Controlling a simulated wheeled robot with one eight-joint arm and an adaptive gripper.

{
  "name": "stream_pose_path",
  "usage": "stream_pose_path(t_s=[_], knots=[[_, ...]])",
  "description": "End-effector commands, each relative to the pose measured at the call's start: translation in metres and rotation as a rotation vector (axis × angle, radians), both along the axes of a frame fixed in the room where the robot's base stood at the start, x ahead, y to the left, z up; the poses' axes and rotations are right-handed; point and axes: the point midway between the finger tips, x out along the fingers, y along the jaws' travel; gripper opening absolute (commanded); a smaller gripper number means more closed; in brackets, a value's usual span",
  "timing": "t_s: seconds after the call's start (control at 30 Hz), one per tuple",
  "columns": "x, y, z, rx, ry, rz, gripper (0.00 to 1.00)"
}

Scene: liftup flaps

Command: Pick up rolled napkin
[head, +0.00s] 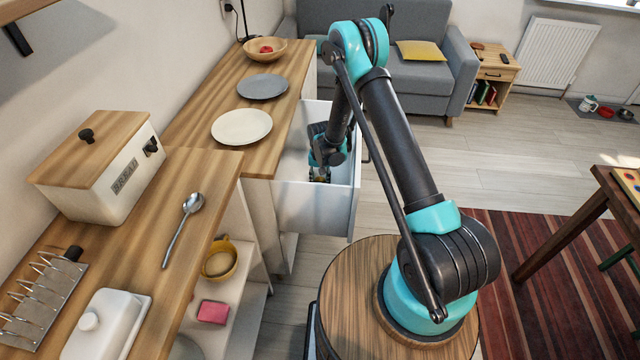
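No rolled napkin can be made out in the head view. My arm reaches down into an open white drawer (312,205) that sticks out from the wooden counter. My gripper (321,174) points down inside the drawer, low between its walls. The arm's own wrist and the drawer front hide most of the drawer's inside. Something small and yellowish shows at the fingertips, but I cannot tell what it is. Whether the fingers are open or shut does not show.
The counter (195,118) carries a grey plate (262,87), a cream plate (242,127), a wooden bowl (265,50), a bread box (100,167) and a spoon (183,228). A yellow cup (220,260) and a pink item (213,312) stand on shelves below. Floor right of the drawer is clear.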

Motion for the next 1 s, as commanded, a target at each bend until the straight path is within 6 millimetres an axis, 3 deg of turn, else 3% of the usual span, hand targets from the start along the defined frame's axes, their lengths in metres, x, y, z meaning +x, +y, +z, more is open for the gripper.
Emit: stream_pose_path(t_s=[0.03,0.23,0.67,0.83,1.0], knots=[[0.0,0.0,0.0,0.0,0.0,0.0,0.29],[0.0,0.0,0.0,0.0,0.0,0.0,0.07],[0.0,0.0,0.01,0.0,0.0,0.0,0.07],[0.0,0.0,0.032,0.0,0.0,0.0,0.07],[0.0,0.0,0.075,0.0,0.0,0.0,0.07]])
